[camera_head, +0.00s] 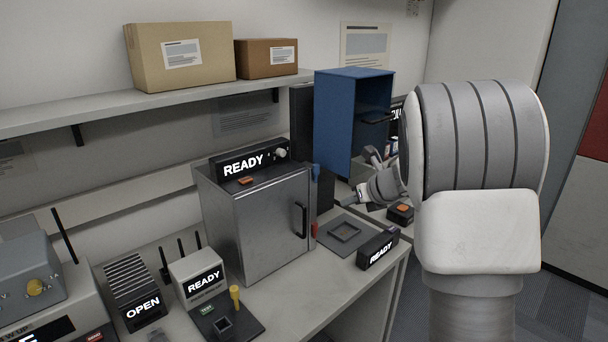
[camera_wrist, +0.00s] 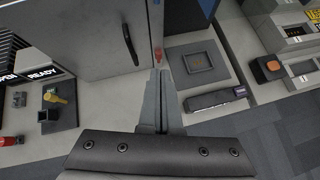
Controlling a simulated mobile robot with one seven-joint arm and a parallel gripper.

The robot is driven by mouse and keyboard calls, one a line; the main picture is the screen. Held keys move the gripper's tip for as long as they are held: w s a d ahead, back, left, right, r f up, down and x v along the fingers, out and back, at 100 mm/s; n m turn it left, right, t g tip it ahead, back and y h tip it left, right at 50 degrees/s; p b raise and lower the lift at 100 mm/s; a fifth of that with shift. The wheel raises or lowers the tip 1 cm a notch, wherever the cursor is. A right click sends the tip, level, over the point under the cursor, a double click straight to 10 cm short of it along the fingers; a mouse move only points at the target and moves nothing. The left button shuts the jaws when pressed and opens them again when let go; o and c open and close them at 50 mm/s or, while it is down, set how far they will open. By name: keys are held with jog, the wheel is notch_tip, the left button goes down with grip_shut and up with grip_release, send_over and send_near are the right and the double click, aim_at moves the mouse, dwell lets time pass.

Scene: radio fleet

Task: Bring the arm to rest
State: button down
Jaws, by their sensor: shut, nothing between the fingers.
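My gripper (camera_wrist: 160,76) shows in the wrist view with its two fingers together and nothing between them. It hangs over the front edge of the bench (camera_wrist: 112,100), between the metal cabinet (camera_wrist: 85,35) and the flat pad with a square recess (camera_wrist: 198,62). In the head view my large white and grey arm link fills the right side. My wrist shows behind it, beyond the cabinet (camera_head: 262,215); the fingertips are hard to make out there.
A blue open box (camera_head: 343,120) stands behind the cabinet. A black READY unit (camera_head: 378,248) lies at the bench's front edge. A small READY box (camera_head: 197,278) and an OPEN unit (camera_head: 135,290) stand left. Cartons (camera_head: 180,55) sit on the shelf. Floor (camera_wrist: 270,140) is clear at right.

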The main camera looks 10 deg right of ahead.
notch_tip(320, 180, up, 12)
jog(key=s+d+m+t+h, duration=0.3)
jog(key=m+t+h, duration=0.1)
jog(key=m, duration=0.7)
jog(key=s+d+r+m+g+h+p, duration=0.1)
jog(key=s+d+r+m+h+p, duration=0.2)
jog(key=s+m, duration=0.65)
jog(key=s+a+f+m+g+y, duration=0.1)
jog(key=s+a+f+m+g, duration=0.1)
jog(key=s+a+m, duration=0.2)
jog(key=s+a+f+m+g+y, duration=0.1)
jog(key=s+a+m, duration=0.3)
jog(key=s+m, duration=0.4)
jog(key=s+a+f+m+g+y, duration=0.1)
jog(key=s+m, duration=0.5)
jog(key=s, duration=0.7)
jog(key=a+f+g, duration=0.1)
jog(key=a+g, duration=0.1)
jog(key=a, duration=0.1)
jog(key=shift+a+f+m+g, duration=0.3)
jog(key=shift+a+f+m, duration=0.05)
jog(key=shift+f, duration=0.05)
